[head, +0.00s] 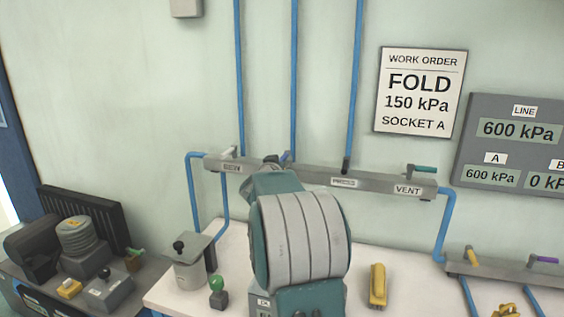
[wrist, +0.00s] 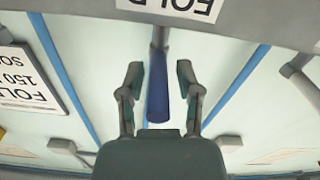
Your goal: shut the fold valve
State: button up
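The fold valve's blue handle (wrist: 158,95) shows in the wrist view, which looks upside down, below the FOLD label (wrist: 175,8) on the grey manifold. My gripper (wrist: 159,74) is open, with one finger on each side of the handle and a visible gap on both sides. In the head view a small bit of the blue handle (head: 286,156) shows at the manifold (head: 315,178). My arm hides the FOLD label and most of the gripper there.
The manifold also carries a white handle (head: 228,153) at left and a green handle (head: 423,169) above VENT. Gauges (head: 518,140) read LINE 600 kPa and A 600 kPa. A work order sign (head: 420,90) says FOLD 150 kPa, socket A. A yellow-handled tool (head: 377,285) lies on the bench.

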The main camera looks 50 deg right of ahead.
grip_shut()
jog(key=shift+s+d+n+t+y, duration=0.1)
jog(key=shift+s+n+t+y, duration=0.15)
jog(key=shift+n+t+y, duration=0.4)
jog(key=shift+s+d+n+t+y, duration=0.35)
jog(key=shift+d+n+t+y, duration=0.1)
jog(key=shift+n+t+y, duration=0.9)
jog(key=shift+s+d+n+t+y, duration=0.45)
jog(key=shift+n+t+y, duration=0.65)
jog(key=shift+y, duration=0.4)
jog(key=shift+s+d+n+t+y, duration=0.3)
jog(key=shift+d+n+t+y, duration=0.2)
jog(key=shift+n+t+y, duration=0.75)
jog(key=shift+r+y, duration=0.1)
jog(key=shift+y, duration=0.55)
jog(key=o, duration=0.6)
grip_release()
jog(key=shift+d, duration=0.15)
jog(key=shift+c, duration=0.2)
